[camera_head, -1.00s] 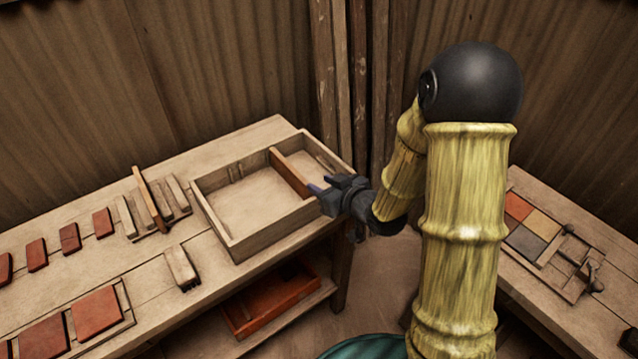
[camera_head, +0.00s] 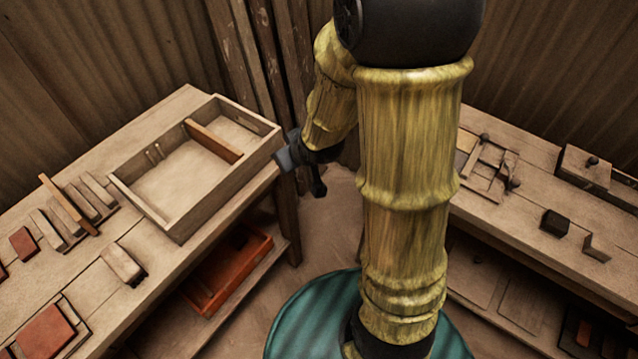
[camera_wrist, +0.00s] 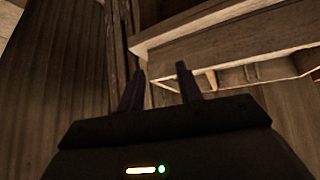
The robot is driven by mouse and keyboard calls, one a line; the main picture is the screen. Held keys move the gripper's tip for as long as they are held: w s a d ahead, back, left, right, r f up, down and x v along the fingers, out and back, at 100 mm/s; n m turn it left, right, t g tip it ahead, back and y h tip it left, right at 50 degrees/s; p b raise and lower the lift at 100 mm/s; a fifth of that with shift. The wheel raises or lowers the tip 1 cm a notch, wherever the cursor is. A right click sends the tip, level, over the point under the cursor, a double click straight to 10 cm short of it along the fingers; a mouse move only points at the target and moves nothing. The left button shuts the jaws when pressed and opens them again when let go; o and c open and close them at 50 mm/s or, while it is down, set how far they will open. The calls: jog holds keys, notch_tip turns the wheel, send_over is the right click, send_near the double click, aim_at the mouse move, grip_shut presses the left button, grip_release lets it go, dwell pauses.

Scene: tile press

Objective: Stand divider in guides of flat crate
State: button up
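The flat crate (camera_head: 232,195) lies on the bench at the left in the head view. An orange-brown divider (camera_head: 213,141) stands upright across the crate, between its two long walls, toward the right end. Whether its ends sit in guides is too small to tell. A pair of thin guide strips (camera_head: 154,153) shows on the far long wall, left of the divider, with nothing between them. My gripper (camera_wrist: 160,88) is just outside the crate's right corner, apart from the divider. In the wrist view its fingers are spread with nothing between them.
A slotted rack (camera_head: 75,210) with upright pieces and a pale block (camera_head: 123,264) stand left of the crate. A red tray (camera_head: 228,270) is on the shelf below. A second bench (camera_head: 530,200) with tools is at the right. Wooden posts (camera_head: 262,70) stand behind my gripper.

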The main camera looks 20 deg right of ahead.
jog(key=s+d+r+m+g, duration=0.1)
jog(key=s+g, duration=0.1)
jog(key=s, duration=0.4)
jog(key=s+d+r+m+g+h, duration=0.1)
jog(key=s+m+g, duration=0.1)
jog(key=s, duration=0.4)
jog(key=shift+d+g, duration=0.25)
jog(key=shift+g, duration=0.25)
